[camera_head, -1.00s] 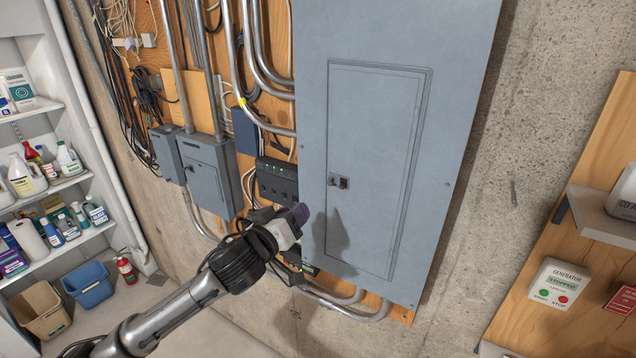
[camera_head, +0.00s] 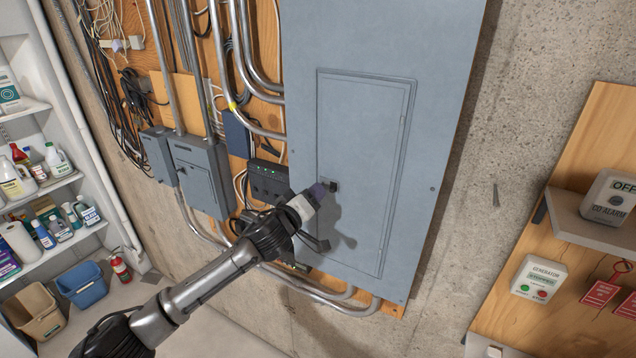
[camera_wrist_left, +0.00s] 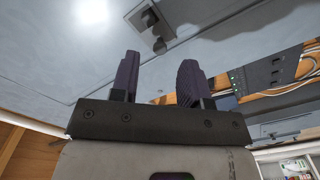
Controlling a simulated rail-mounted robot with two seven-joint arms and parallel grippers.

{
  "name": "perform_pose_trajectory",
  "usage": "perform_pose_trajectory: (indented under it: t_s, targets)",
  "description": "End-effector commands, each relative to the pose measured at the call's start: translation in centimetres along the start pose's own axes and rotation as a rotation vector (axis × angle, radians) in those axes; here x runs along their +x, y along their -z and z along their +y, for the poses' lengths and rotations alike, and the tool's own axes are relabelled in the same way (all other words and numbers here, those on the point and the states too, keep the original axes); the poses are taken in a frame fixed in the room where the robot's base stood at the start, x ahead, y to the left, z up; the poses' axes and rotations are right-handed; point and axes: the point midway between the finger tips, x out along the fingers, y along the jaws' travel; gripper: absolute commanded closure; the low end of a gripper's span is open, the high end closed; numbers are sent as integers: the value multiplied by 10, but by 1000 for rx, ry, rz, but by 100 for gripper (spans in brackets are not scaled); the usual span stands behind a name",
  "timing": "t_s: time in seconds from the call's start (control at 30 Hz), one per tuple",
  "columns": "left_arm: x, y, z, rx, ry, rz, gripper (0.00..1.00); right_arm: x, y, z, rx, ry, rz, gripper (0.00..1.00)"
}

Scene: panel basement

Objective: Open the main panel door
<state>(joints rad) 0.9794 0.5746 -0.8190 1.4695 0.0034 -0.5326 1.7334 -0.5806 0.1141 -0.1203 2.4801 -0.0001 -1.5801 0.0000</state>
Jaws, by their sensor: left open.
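The main panel door (camera_head: 365,140) is a tall grey-blue door set in the large grey panel (camera_head: 440,80), and it looks shut. Its small black latch (camera_head: 333,186) is at the door's left edge, partly covered by my gripper in the head view. My left gripper (camera_head: 318,190) is close to the latch. In the left wrist view my left gripper (camera_wrist_left: 158,78) has its two purple fingers apart, with nothing between them. The latch (camera_wrist_left: 150,18) shows beyond the fingertips there, apart from them. My right gripper is not in view.
Conduits and a small black box (camera_head: 270,180) with green lights lie left of the panel. Smaller grey boxes (camera_head: 200,175) are farther left. A wooden board with a generator control (camera_head: 538,279) and CO alarm (camera_head: 608,198) stands at right.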

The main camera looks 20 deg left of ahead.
Motion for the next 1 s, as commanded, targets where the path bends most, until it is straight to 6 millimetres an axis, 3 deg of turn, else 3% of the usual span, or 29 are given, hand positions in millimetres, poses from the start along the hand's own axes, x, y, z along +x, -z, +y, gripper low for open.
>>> perform_pose_trajectory:
  t_s: [0.33,0.83,1.0]
  targets:
    - [31,0,1,0,0,0,58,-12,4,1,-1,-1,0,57]
    - [37,0,0,1,-1,0,58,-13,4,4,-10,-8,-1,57]
    - [37,0,0,1,0,0,72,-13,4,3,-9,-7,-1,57]
